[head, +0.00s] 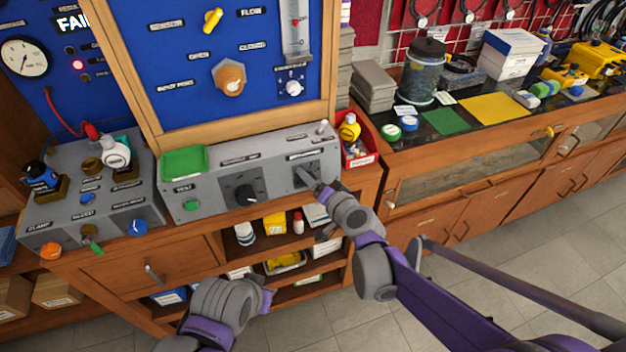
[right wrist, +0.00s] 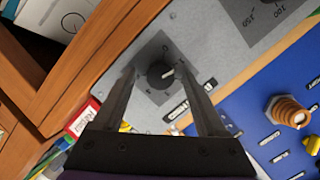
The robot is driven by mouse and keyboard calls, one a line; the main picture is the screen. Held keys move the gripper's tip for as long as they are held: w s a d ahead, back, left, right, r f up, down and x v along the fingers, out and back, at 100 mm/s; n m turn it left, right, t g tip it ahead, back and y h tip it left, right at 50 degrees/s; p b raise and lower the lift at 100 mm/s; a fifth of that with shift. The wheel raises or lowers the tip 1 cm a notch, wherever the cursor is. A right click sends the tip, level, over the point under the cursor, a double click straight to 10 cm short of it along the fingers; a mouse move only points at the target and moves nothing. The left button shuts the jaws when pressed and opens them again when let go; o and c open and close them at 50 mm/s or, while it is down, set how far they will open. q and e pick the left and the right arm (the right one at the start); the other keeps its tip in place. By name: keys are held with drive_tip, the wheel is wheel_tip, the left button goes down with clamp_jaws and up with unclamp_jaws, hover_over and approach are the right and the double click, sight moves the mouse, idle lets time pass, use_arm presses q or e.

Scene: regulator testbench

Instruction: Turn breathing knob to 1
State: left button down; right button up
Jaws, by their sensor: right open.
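The breathing knob (right wrist: 160,74) is a round black knob with a white pointer on a dark square plate (right wrist: 152,50). In the right wrist view it sits between the two fingers of my right gripper (right wrist: 165,85), which is open, with gaps on both sides. The pointer is toward the upper right there; the scale marks are too small to read surely. In the head view my right gripper (head: 310,180) is at the right end of the grey console (head: 275,150) and hides most of this knob. My left arm (head: 225,303) shows low in front; its fingers cannot be made out.
A larger black dial (head: 245,194) and a green button (head: 192,205) are on the same console face, with a green tray (head: 184,163) on top. A red bin (head: 358,150) with a yellow bottle (head: 349,127) stands close at the right. Open shelves lie below.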

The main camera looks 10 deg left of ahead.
drive_tip(key=v, duration=1)
drive_tip(key=shift+s+d, duration=0.25)
drive_tip(key=shift+s, duration=0.05)
drive_tip(key=shift+r, duration=0.1)
